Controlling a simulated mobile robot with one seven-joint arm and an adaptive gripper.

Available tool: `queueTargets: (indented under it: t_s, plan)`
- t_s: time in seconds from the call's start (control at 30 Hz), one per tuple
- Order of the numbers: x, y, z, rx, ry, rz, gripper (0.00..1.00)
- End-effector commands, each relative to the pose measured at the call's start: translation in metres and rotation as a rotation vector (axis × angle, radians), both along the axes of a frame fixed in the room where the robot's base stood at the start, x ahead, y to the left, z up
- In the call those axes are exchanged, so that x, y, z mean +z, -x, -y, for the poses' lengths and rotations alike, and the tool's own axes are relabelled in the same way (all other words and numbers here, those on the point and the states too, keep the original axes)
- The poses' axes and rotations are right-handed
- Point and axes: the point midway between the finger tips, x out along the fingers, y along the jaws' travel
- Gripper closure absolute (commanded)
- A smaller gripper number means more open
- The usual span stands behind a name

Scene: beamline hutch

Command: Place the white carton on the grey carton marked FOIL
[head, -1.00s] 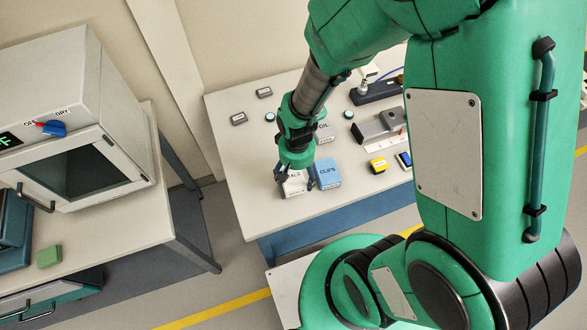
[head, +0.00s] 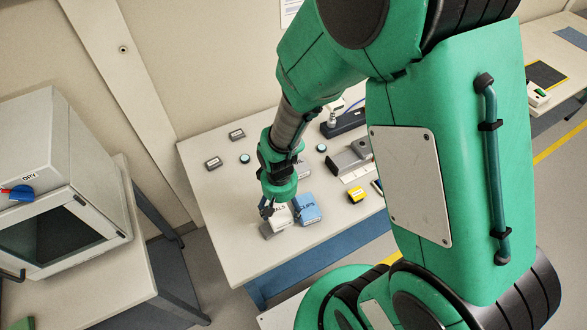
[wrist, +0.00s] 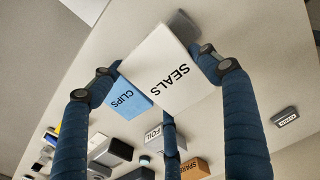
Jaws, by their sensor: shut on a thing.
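The white carton (head: 281,214), marked SEALS, is between the fingers of my gripper (head: 280,210) near the table's front left. In the wrist view my gripper (wrist: 165,76) is shut on the white carton (wrist: 168,70), with its lettered top towards the camera. A dark grey patch shows just under the carton in the head view; I cannot tell how far the carton is off the table. The grey carton marked FOIL (wrist: 154,134) stands beyond it in the wrist view, partly behind a finger.
A blue carton marked CLIPS (head: 309,208) stands close to the right of the white carton. A brown carton (wrist: 196,168) is near the FOIL carton. A yellow box (head: 356,195) and grey metal block (head: 350,160) stand further right. The table's left front (head: 232,250) is clear.

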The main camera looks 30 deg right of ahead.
Motion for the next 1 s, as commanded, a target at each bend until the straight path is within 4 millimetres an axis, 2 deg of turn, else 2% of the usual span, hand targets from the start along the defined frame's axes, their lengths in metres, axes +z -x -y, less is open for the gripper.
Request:
queueTargets:
  t_s: [0.3,0.6,0.8,1.0]
  plan:
    - [0.020,-0.014,0.057,0.017,0.000,0.000,0.52]
    - [0.036,-0.018,0.107,0.040,-0.001,0.000,0.52]
    - [0.040,-0.018,0.123,0.049,-0.001,0.000,0.52]
    - [0.041,-0.018,0.125,0.052,-0.001,0.000,0.52]
